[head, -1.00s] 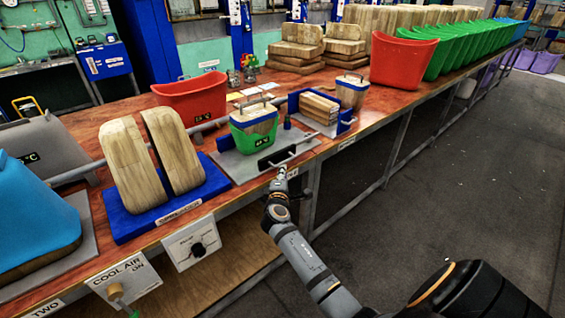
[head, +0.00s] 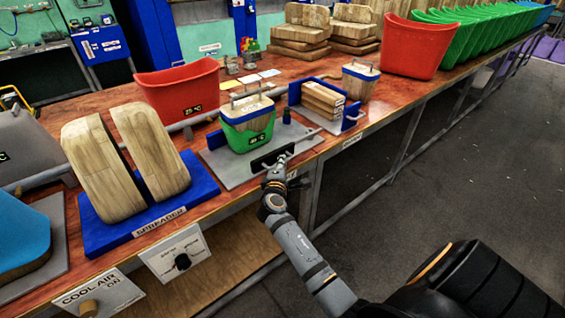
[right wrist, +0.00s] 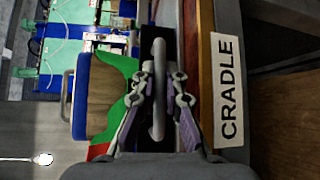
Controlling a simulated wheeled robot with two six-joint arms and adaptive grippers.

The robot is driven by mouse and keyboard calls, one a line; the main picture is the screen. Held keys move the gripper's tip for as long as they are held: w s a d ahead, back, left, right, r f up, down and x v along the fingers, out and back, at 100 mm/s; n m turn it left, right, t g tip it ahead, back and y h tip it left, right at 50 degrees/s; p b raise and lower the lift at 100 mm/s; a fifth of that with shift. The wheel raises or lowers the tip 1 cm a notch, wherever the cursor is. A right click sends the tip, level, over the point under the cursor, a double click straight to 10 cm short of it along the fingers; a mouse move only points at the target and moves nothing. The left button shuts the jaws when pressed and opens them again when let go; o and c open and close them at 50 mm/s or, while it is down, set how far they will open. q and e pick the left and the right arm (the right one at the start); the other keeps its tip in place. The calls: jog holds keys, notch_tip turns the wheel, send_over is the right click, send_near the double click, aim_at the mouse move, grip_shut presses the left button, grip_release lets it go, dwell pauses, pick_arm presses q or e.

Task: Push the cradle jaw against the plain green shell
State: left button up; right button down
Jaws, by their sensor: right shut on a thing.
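The plain green shell (head: 247,137) stands upright on a grey plate (head: 222,172), around a wooden block (head: 246,106) with a blue band and a handle on top. My right gripper (head: 278,166) is at the jaw's near side. In the right wrist view its fingers (right wrist: 158,95) close around the jaw's grey handle (right wrist: 158,62), with the green shell (right wrist: 120,68) to the left. My left gripper is not in view.
A CRADLE label (right wrist: 228,90) is on the table edge, right of my gripper. The wooden spreader blocks (head: 120,165) on a blue base stand left. A blue-sided press with wooden boards (head: 322,98) stands right. A red tub (head: 178,90) is behind. The floor at right is clear.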

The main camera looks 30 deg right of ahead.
aim_at(273, 158)
jog(key=shift+w+b, duration=0.3)
jog(key=shift+w, duration=0.05)
jog(key=w+b, duration=0.1)
jog(key=w, duration=0.3)
jog(key=shift+w+a+b, duration=0.15)
jog(key=shift+b, duration=0.15)
jog(key=c, duration=1.7)
grip_release()
jog(key=shift+s+a, duration=0.1)
jog(key=shift+s, duration=0.1)
jog(key=v, duration=0.7)
